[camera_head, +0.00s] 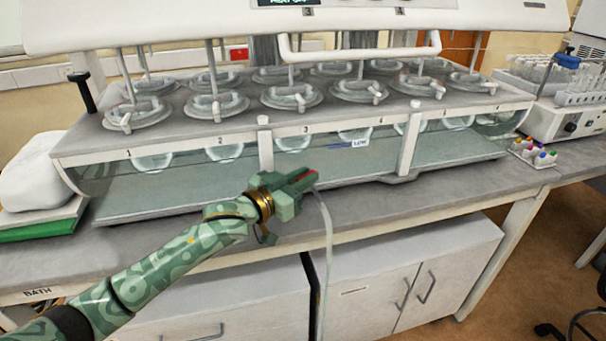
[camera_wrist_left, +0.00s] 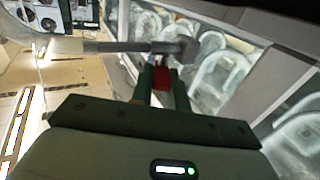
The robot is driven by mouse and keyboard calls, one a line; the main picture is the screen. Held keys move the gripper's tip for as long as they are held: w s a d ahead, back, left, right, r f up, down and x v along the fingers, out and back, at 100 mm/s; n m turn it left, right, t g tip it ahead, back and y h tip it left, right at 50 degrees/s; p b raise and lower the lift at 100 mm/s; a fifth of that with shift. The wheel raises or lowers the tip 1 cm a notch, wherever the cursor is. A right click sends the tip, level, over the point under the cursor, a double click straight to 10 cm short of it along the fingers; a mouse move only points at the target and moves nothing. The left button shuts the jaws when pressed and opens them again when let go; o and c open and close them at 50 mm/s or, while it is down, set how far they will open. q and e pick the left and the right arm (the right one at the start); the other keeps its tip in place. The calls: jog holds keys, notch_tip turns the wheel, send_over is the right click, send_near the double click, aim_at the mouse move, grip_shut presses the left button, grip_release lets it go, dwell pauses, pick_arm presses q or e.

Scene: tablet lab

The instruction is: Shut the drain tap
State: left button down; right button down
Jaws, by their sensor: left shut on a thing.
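The drain tap has a red handle (camera_head: 309,174) at the front of the water bath (camera_head: 470,160). In the left wrist view the red handle (camera_wrist_left: 161,78) sits between the fingers of my left gripper (camera_wrist_left: 161,88), which is shut on it. The tap's grey pipe (camera_wrist_left: 125,47) runs crosswise just past the fingertips. The handle appears to stand out across this pipe. In the head view my left gripper (camera_head: 306,181) hides most of the tap body. A clear drain hose (camera_head: 328,240) hangs from the tap over the bench front. My right gripper is out of view.
The bath holds clear water and several lidded glass vessels (camera_head: 291,97). A raised white handle bar (camera_head: 360,54) crosses above them. A white cabinet (camera_head: 410,270) stands below the bench edge. A sample rack (camera_head: 575,98) is at the right, and a green-and-white stack (camera_head: 40,225) at the left.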

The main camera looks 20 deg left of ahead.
pick_arm(q)
jog(key=c, duration=1.4)
grip_release()
jog(key=shift+o, duration=0.2)
jog(key=shift+s, duration=0.1)
